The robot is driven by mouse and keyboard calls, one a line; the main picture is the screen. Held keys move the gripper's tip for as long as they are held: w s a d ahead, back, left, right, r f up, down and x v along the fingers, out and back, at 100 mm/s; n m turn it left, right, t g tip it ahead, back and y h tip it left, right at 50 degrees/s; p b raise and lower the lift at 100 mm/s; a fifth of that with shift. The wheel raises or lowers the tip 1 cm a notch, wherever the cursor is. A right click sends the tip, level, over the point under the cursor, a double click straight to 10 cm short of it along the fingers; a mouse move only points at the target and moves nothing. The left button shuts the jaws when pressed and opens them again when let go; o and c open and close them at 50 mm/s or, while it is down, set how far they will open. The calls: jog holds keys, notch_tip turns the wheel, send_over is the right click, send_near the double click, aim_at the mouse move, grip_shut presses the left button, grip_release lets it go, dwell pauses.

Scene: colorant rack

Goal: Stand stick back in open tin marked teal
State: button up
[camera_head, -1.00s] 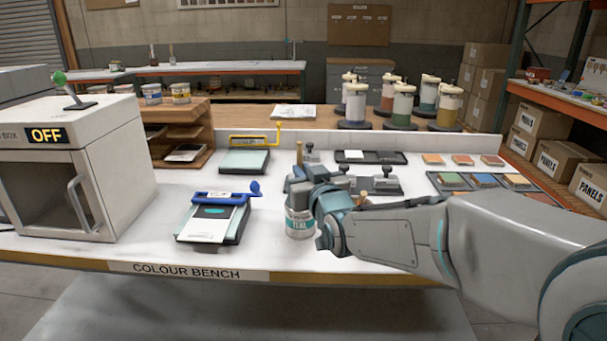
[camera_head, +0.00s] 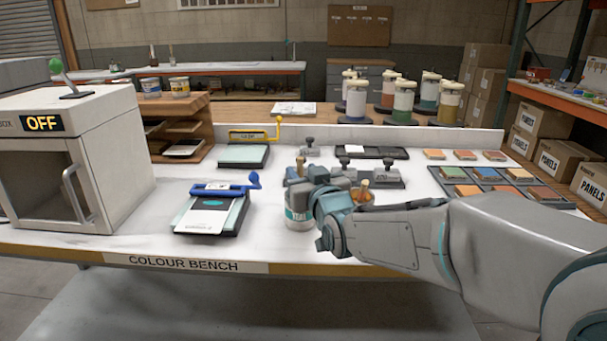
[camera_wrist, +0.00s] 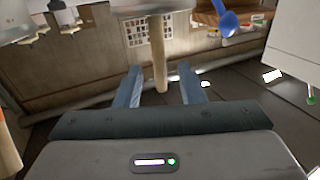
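The tin marked teal (camera_head: 298,219) stands near the bench's front edge in the head view, with its label partly hidden by my gripper. A wooden stick (camera_head: 299,166) rises upright above the tin. In the wrist view the stick (camera_wrist: 158,55) runs between my two fingers, with a visible gap on each side. Its far end meets a pale round shape at the top edge, apparently the tin. My gripper (camera_wrist: 160,88) is open around the stick. In the head view my gripper (camera_head: 300,185) is just above the tin, and the tin's mouth is hidden.
Another tin (camera_head: 365,194) with a stick stands just right, partly behind my gripper. The blue-handled drawdown board (camera_head: 210,212) lies left, and a yellow-handled one (camera_head: 243,154) behind it. The white box marked OFF (camera_head: 110,130) stands at far left. Sample trays (camera_head: 470,189) lie right.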

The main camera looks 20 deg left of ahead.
jog(key=v, duration=1.3)
jog(key=shift+s+d+p, duration=0.25)
jog(key=shift+s+p, duration=0.1)
dwell(0.3)
jog(key=d+f+m+g+h+p, duration=0.2)
jog(key=d+m+g+h+p, duration=0.25)
jog(key=d+h+p, duration=0.8)
jog(key=s+d+m+g+y+p, duration=0.2)
jog(key=s+d+g, duration=0.5)
jog(key=s+d, duration=0.5)
jog(key=shift+s+m, duration=0.45)
jog(key=shift+s, duration=0.3)
